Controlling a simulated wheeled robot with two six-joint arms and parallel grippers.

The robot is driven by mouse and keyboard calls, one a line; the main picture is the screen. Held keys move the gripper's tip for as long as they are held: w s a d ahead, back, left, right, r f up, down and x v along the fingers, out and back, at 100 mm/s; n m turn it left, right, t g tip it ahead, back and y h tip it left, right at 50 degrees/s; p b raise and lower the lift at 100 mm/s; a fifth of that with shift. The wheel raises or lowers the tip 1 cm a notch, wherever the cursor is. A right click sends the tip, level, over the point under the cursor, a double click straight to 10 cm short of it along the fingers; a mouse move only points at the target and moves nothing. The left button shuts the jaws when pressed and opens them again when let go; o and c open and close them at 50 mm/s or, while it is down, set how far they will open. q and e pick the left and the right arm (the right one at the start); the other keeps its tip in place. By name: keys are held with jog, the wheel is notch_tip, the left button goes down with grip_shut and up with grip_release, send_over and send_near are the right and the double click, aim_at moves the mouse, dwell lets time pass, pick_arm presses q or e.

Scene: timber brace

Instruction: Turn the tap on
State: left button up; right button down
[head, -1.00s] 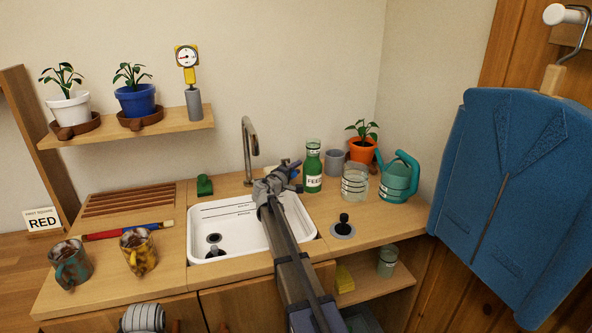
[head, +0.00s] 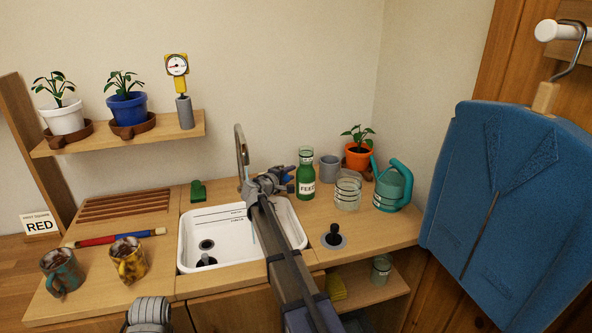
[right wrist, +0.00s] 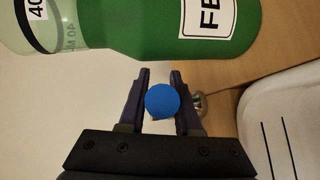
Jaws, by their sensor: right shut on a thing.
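The tap (head: 241,147) is a metal spout curving up behind the white sink (head: 188,240). My right gripper (head: 285,178) is at the tap's right side, above the sink's back edge. In the right wrist view its two dark fingers (right wrist: 160,95) are closed on a round blue knob (right wrist: 162,100), with a bit of metal showing behind it. The tap's base is mostly hidden by my gripper. A thin pale bluish streak (head: 252,226) shows below the spout beside my arm; it looks like water.
A green FEED bottle (head: 305,178) stands close to my right gripper, with a glass jar (head: 347,190), grey cup (head: 329,168) and teal watering can (head: 391,190) further right. A green block (head: 198,191) is left of the tap. Two mugs (head: 129,262) stand at the left.

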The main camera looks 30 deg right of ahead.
jog(key=shift+r+n+p, duration=0.3)
jog(key=shift+r+p, duration=0.05)
jog(key=shift+p, duration=0.35)
jog(key=c, duration=0.6)
grip_release()
jog(key=p+v, duration=0.2)
jog(key=v, duration=0.5)
jog(key=shift+a+r, duration=0.25)
jog(key=shift+a, duration=0.1)
jog(key=shift+s, duration=0.1)
